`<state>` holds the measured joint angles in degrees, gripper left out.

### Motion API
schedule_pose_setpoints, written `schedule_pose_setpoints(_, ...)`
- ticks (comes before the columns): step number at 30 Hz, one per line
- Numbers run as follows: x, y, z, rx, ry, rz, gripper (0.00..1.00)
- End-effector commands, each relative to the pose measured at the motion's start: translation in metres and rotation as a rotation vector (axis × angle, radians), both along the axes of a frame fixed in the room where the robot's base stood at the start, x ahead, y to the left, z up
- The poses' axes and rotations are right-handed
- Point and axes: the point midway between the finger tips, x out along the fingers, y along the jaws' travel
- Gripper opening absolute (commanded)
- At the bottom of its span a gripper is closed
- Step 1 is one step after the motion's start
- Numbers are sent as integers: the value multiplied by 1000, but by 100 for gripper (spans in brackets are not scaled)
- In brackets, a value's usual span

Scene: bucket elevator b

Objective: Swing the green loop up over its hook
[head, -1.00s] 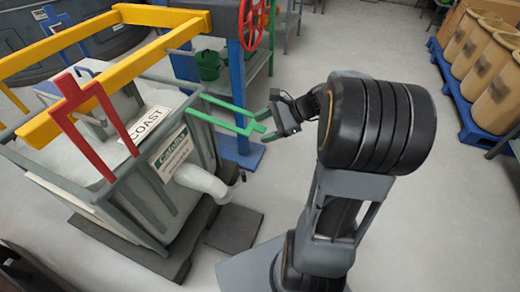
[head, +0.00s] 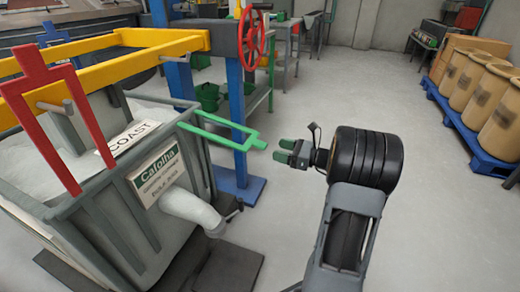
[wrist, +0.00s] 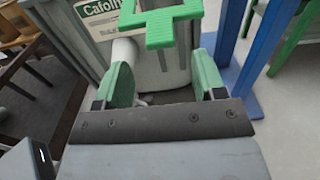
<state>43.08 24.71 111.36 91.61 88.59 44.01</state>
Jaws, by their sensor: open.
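The green loop (head: 222,132) is a flat frame on the bucket's right side, sticking out to the right, roughly level. Its far end also shows in the wrist view (wrist: 174,24), ahead of my fingers. My gripper (head: 283,150) is open and empty, just right of the loop's end with a small gap. In the wrist view its two green fingers (wrist: 165,82) stand apart with nothing between them. A grey peg-like hook (head: 178,56) shows on the yellow frame (head: 140,38) above the loop; its exact shape is hard to tell.
A red loop (head: 82,110) stands upright against the yellow frame at left, by another grey peg (head: 54,107). The grey bucket (head: 100,215) has a white spout (head: 192,208). A blue post (head: 235,95) stands behind the green loop.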

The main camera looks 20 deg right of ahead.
Motion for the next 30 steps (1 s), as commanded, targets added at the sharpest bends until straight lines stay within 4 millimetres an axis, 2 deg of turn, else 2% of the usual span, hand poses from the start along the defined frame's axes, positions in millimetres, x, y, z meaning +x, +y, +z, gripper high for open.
schedule_pose_setpoints(3,17,18,-3,-3,-1,5,64)
schedule_pose_setpoints(12,47,47,-2,-3,0,2,64)
schedule_pose_setpoints(18,55,55,0,-3,0,0,64)
schedule_pose_setpoints(28,57,56,0,-3,0,0,64)
schedule_pose_setpoints(30,57,56,0,-3,0,0,58)
